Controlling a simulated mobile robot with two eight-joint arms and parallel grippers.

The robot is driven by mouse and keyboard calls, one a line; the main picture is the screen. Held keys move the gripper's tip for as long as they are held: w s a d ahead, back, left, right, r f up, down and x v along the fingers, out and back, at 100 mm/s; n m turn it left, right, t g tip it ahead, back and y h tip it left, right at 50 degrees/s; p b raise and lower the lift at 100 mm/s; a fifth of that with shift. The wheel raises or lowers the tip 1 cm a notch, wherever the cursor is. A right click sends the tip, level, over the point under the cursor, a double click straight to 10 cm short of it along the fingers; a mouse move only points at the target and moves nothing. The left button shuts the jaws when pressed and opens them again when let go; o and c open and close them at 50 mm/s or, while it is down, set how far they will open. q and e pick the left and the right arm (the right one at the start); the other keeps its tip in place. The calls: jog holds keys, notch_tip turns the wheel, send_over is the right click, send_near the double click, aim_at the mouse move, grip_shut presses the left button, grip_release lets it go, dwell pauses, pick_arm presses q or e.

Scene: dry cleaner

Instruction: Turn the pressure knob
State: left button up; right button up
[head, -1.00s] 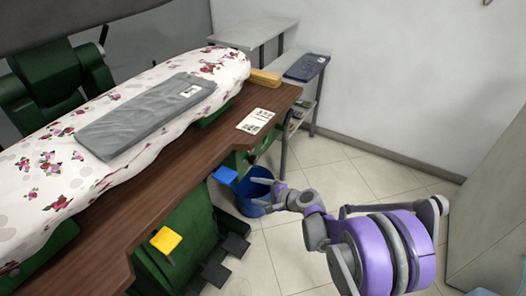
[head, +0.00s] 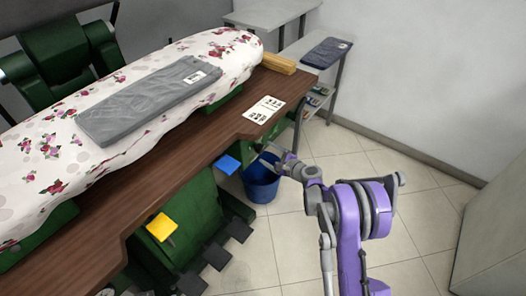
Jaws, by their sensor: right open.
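The pressing machine has a green body (head: 190,225) under a brown wooden tabletop (head: 195,148). I cannot make out the pressure knob; a green front panel (head: 285,128) shows below the tabletop's right end, partly behind my right gripper. My right gripper (head: 267,156) is open and empty. Its fingers point left toward the green panel, just below the tabletop edge and above the blue bin in the picture. I cannot tell whether it touches anything. My left gripper is not in view.
A blue bin (head: 261,188) stands on the floor below my right gripper. Blue (head: 228,164) and yellow (head: 161,227) pads and several dark pedals (head: 240,229) stick out from the machine. Grey trousers (head: 150,100) lie on the floral board (head: 50,150). Tiled floor (head: 400,240) is free at right.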

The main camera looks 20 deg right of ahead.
aim_at(262, 150)
jog(key=shift+x, duration=1.85)
grip_shut()
